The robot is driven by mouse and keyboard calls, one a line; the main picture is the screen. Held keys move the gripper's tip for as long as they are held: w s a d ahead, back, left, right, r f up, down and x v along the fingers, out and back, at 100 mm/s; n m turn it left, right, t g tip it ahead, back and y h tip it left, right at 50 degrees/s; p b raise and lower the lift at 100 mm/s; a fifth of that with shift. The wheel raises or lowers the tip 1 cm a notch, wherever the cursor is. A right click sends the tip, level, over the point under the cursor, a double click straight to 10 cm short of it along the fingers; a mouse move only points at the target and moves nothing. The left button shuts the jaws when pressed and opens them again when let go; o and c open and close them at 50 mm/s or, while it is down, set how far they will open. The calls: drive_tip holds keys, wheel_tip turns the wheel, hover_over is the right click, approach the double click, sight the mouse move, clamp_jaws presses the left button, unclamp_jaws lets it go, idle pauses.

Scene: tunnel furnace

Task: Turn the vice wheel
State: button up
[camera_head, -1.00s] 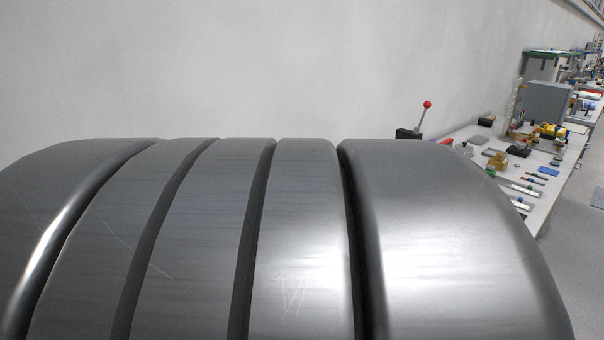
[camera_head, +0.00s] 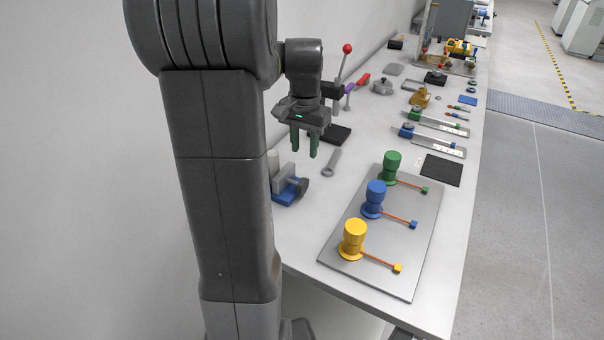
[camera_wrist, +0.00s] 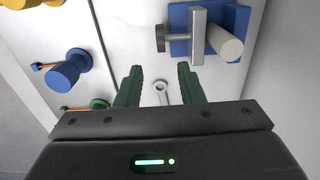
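The vice (camera_head: 287,193) has a blue base and grey jaws and stands on the table, partly hidden behind my arm. Its dark wheel (camera_head: 303,184) is on the right side. My gripper (camera_head: 304,150) points down above the table, behind and above the vice. Its green fingers are apart and empty, and in the wrist view my gripper (camera_wrist: 160,68) is clear of the wheel.
A wrench (camera_head: 331,162) lies near the vice. A grey plate (camera_head: 398,269) with yellow, blue and green knobs stands in front to the right. A lever with a red ball (camera_head: 347,48) rises behind my gripper. The wall (camera_head: 80,180) is close on the left.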

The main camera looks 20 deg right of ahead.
sight(304, 178)
wheel_tip(304, 178, down, 12)
drive_tip(key=shift+w+r, duration=0.1)
drive_tip(key=shift+r, duration=0.15)
clamp_jaws()
